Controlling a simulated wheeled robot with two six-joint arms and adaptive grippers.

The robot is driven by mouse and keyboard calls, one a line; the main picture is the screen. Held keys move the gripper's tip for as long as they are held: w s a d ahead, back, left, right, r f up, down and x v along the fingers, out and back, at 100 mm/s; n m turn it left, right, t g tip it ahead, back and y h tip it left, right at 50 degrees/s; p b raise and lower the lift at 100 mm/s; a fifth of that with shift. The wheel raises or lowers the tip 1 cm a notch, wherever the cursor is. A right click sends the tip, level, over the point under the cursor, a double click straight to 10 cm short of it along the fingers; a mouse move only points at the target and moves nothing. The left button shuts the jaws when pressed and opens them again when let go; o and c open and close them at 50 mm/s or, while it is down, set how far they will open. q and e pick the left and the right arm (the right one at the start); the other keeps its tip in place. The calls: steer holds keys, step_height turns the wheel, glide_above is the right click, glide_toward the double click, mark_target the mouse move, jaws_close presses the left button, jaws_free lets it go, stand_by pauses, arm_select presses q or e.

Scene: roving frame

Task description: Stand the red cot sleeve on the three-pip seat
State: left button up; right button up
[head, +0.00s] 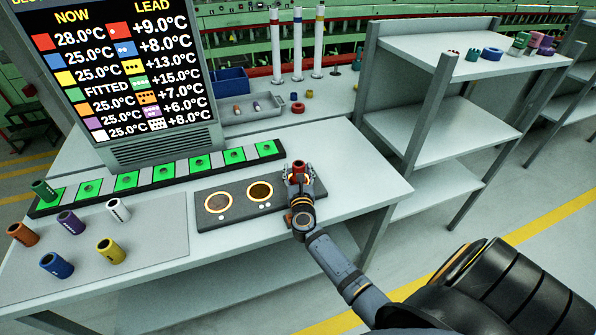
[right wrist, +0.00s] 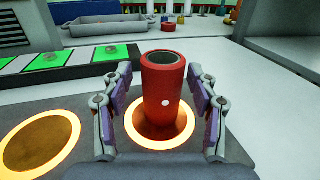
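The red cot sleeve (right wrist: 164,100), a hollow cylinder with one white dot, stands upright over a glowing ring seat (right wrist: 133,127) on the dark plate. In the head view its red top (head: 299,167) shows at my right gripper (head: 300,176). In the right wrist view the fingers of my right gripper (right wrist: 160,85) stand on both sides of the sleeve, with a narrow gap at each side. The dark plate (head: 205,222) shows two more lit rings. A strip of green seats (head: 162,171) runs behind it; their pips are too small to read. My left gripper is not seen.
A display board (head: 125,75) stands behind the strip. Shelves (head: 440,125) stand at right.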

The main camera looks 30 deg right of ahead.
steer(key=shift+s+r+p, duration=0.1)
steer(key=shift+r+p, duration=0.2)
steer(key=v, duration=0.3)
steer(key=b+v, duration=0.1)
steer(key=v, duration=0.3)
steer(key=b+v, duration=0.1)
steer(key=v, duration=0.2)
steer(key=shift+s+a+f, duration=0.15)
steer(key=shift+s+f, duration=0.15)
steer(key=shift+s+a+r, duration=0.2)
steer(key=shift+s+a, duration=0.1)
steer(key=shift+s, duration=0.2)
